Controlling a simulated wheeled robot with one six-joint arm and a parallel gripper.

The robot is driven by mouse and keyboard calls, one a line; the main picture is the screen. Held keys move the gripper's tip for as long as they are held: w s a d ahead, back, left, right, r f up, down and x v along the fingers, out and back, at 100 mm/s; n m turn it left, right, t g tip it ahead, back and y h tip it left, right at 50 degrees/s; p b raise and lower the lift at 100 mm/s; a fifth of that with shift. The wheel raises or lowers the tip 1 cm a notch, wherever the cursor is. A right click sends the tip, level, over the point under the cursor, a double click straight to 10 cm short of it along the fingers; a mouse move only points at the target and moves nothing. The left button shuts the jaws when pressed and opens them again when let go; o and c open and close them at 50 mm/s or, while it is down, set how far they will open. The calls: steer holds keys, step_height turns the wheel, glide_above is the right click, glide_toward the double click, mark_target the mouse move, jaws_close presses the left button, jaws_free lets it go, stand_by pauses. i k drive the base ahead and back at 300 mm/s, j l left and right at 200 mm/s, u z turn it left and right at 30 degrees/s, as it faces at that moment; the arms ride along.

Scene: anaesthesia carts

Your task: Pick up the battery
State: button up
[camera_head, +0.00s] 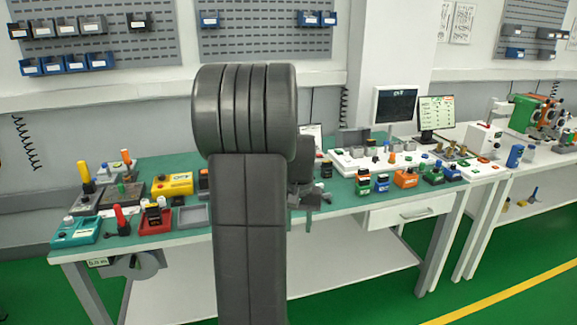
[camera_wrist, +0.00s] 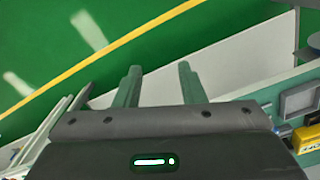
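No single object is clearly identifiable as the battery. Small battery-like blocks stand on the green bench top (camera_head: 330,205) right of my arm in the head view: a green and black one (camera_head: 363,181), a blue and green one (camera_head: 382,183) and an orange one (camera_head: 405,178). My gripper (camera_head: 306,200) is partly hidden behind my arm, near the bench's front edge. In the wrist view its two fingers (camera_wrist: 158,84) are apart, with nothing between them. They point at the white lower shelf and green floor; no battery-like block shows clearly there.
Left of my arm are a yellow box (camera_head: 173,184), a red holder (camera_head: 156,219) and a teal device (camera_head: 76,232). The yellow box (camera_wrist: 309,139) and a grey tray (camera_wrist: 299,103) show at the wrist view's right edge. Monitors (camera_head: 396,105) stand behind. The floor in front is clear.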

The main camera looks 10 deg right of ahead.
mark_target(326, 168)
steer(key=i+l+u, duration=0.2)
steer(key=i+l, duration=0.2)
steer(key=l, duration=0.2)
steer(key=i+l+u, duration=0.1)
steer(key=l, duration=0.2)
steer(key=i+l+u, duration=0.1)
steer(key=i+l, duration=0.15)
steer(key=i+l+u, duration=0.15)
steer(key=l, duration=0.25)
steer(key=i+l+u, duration=0.1)
steer(key=l, duration=0.25)
steer(key=i+l+u, duration=0.1)
steer(key=l, duration=0.25)
steer(key=i+l, duration=0.15)
steer(key=l, duration=0.2)
steer(key=i+l, duration=0.15)
steer(key=l, duration=0.15)
